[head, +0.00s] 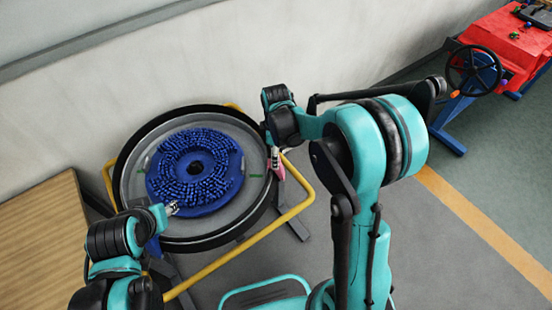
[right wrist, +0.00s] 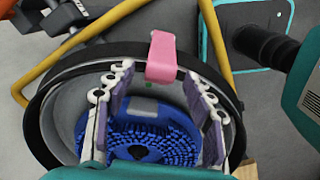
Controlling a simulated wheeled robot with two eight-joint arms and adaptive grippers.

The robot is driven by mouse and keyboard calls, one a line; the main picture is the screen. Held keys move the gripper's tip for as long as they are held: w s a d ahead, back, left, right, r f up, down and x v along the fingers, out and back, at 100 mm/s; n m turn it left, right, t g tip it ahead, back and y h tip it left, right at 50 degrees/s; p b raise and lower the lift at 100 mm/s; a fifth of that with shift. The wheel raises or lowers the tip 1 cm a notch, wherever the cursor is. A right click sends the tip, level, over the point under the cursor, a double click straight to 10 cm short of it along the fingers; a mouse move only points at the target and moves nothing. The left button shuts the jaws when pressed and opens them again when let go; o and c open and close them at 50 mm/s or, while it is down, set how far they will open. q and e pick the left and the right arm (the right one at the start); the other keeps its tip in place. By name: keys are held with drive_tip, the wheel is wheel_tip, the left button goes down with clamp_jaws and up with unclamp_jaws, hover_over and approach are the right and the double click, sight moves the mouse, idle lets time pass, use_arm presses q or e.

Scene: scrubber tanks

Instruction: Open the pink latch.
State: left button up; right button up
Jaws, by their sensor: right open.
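The pink latch (right wrist: 160,58) sits over the dark rim of a round tub in the right wrist view. In the head view the latch (head: 281,172) shows small at the tub's right edge, partly hidden by my right gripper (head: 274,158). In the right wrist view my right gripper (right wrist: 158,76) is open and empty. Its two fingers lie on either side of the latch's lower end, with no clear contact. My left gripper (head: 173,208) is over the tub's lower left part; its fingers are too small to judge.
The tub (head: 128,165) holds a round blue brush (head: 232,185) and sits in a yellow tube frame (head: 215,264). A wooden surface (head: 45,235) stands at the left, a wall behind. A red and blue machine with a black steering wheel (head: 474,70) is at the upper right.

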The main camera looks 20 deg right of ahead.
drive_tip(key=shift+f, duration=0.8)
clamp_jaws()
drive_tip(key=shift+s+d, duration=0.1)
